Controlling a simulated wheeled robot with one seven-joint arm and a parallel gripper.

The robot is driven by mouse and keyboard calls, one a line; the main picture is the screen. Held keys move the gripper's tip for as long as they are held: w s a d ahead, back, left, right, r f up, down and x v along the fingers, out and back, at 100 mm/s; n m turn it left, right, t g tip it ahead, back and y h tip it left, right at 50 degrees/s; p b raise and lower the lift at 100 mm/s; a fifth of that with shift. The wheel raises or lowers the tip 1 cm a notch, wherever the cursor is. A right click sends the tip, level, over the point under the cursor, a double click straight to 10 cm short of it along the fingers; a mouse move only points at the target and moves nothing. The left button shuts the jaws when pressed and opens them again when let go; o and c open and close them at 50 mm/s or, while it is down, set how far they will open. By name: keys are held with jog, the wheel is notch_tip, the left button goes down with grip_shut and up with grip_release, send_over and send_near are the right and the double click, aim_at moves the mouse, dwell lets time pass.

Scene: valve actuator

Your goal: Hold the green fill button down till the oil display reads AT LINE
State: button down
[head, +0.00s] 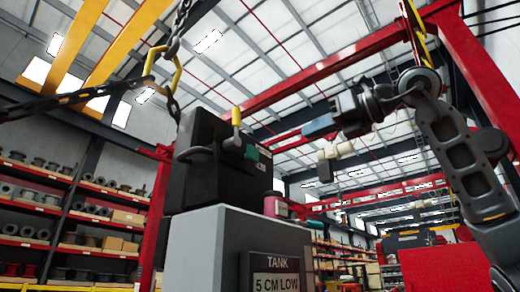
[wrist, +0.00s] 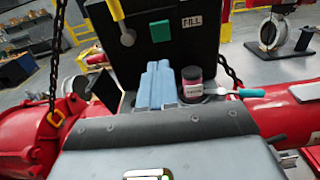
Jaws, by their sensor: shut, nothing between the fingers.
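The green button (head: 251,152) stands out from the front of a black box (head: 195,170) on a grey cabinet.
A yellow-tipped lever (head: 236,117) sticks out beside the button. A chain (head: 178,30) with a yellow hook hangs above the box.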

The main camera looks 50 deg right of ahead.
aim_at(254, 153)
jog(key=shift+w, duration=0.1)
jog(key=w+p, duration=0.2)
jog(key=w, duration=0.4)
jog(key=w+p, duration=0.3)
jog(key=w, duration=0.3)
jog(key=shift+w+a+r, duration=0.1)
jog(key=shift+w+a, duration=0.1)
jog(key=shift+w, duration=0.75)
